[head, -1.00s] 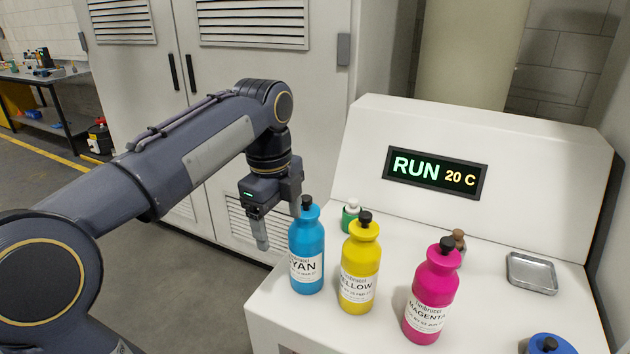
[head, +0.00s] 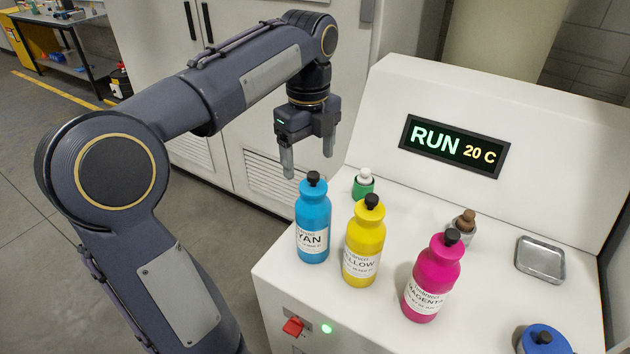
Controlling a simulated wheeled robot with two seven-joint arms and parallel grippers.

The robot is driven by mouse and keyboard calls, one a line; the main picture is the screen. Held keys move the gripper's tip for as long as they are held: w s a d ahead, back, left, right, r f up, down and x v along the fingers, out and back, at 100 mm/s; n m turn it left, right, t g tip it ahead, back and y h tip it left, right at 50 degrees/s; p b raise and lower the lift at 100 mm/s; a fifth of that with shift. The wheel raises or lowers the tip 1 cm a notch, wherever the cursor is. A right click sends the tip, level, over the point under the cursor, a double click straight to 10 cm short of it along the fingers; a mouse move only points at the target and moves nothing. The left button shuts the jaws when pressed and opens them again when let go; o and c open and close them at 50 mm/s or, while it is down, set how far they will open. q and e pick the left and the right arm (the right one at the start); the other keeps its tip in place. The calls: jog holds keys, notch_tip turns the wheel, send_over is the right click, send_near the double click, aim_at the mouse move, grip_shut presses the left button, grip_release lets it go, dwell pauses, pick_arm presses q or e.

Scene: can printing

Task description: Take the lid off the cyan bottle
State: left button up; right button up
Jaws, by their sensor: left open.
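The cyan bottle (head: 313,225) stands upright on the white machine top at its left, with a label on its front. Its black lid (head: 313,178) is on its neck. My left gripper (head: 308,160) is open and empty, fingers pointing down. In the picture its fingertips appear just above the lid, one to each side; I cannot tell the exact depth. My right gripper is not in view.
A yellow bottle (head: 364,245) stands close to the right, then a magenta bottle (head: 432,280). Small green (head: 363,184) and brown-topped (head: 464,224) bottles stand behind. A metal tray (head: 540,259) and a blue container (head: 543,340) are at the right. A red switch (head: 293,326) is on the front.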

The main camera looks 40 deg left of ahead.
aim_at(312, 174)
pick_arm(q)
jog(key=shift+w+d+f, duration=0.1)
jog(key=shift+w+f, duration=0.1)
jog(key=shift+f, duration=1.15)
jog(key=shift+w+f, duration=0.15)
jog(key=shift+f, duration=1.15)
jog(key=shift+c, duration=0.3)
jog(key=c, duration=1)
